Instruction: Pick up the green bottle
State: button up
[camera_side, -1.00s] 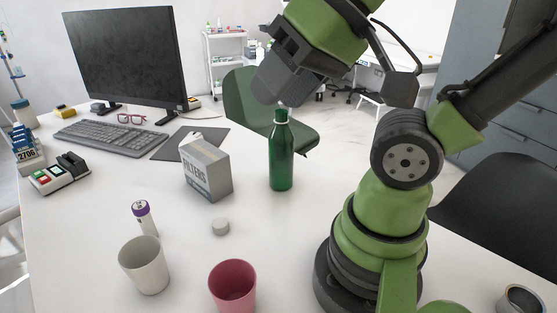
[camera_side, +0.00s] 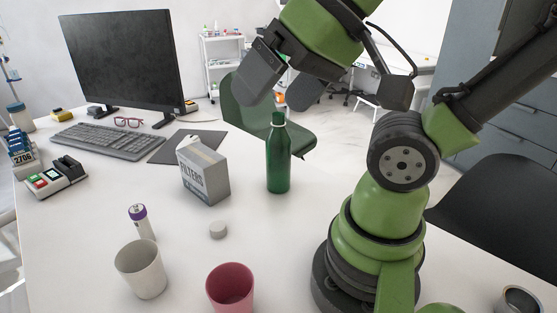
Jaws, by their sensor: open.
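The green bottle (camera_side: 278,160) stands upright on the white table, right of the filters box. Its dark green cap is on top. My gripper (camera_side: 279,98) is open, with its two dark fingers spread apart. The fingers are around or just above the height of the bottle's cap, one to the left and one to the right of it in the picture. I cannot tell from this view how far the gripper is from the bottle in depth. Nothing is between the fingers that I can see as held.
The filters box (camera_side: 205,174) stands close left of the bottle. A white cup (camera_side: 140,272), a pink cup (camera_side: 230,290), a purple-topped battery (camera_side: 141,222) and a small white cap (camera_side: 218,230) are in front. A keyboard (camera_side: 108,140) and monitor (camera_side: 122,62) are behind left.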

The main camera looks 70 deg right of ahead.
jog(key=n+g+h, duration=1.2)
jog(key=n+h, duration=0.3)
jog(key=h, duration=0.1)
send_near(274, 162)
jog(key=s+d+r, duration=0.1)
jog(key=s+r, duration=0.3)
jog(key=s, duration=0.1)
jog(key=f+n+t+h, duration=0.1)
jog(key=f+n, duration=0.1)
jog(key=w+d+f+n+t+h, duration=0.1)
jog(key=f+n+t, duration=0.1)
jog(key=f, duration=0.1)
jog(key=f+n+t+h, duration=0.2)
jog(key=n, duration=0.1)
jog(key=shift+w+d+f, duration=0.15)
jog(key=shift+w+f, duration=0.15)
jog(key=shift+w, duration=0.05)
jog(key=d, duration=0.4)
jog(key=shift+w+d, duration=0.1)
jog(key=shift+d, duration=0.2)
jog(key=d, duration=0.2)
jog(key=d+r, duration=0.1)
jog(key=d, duration=0.1)
jog(key=shift+d, duration=0.6)
jog(key=c, duration=1.1)
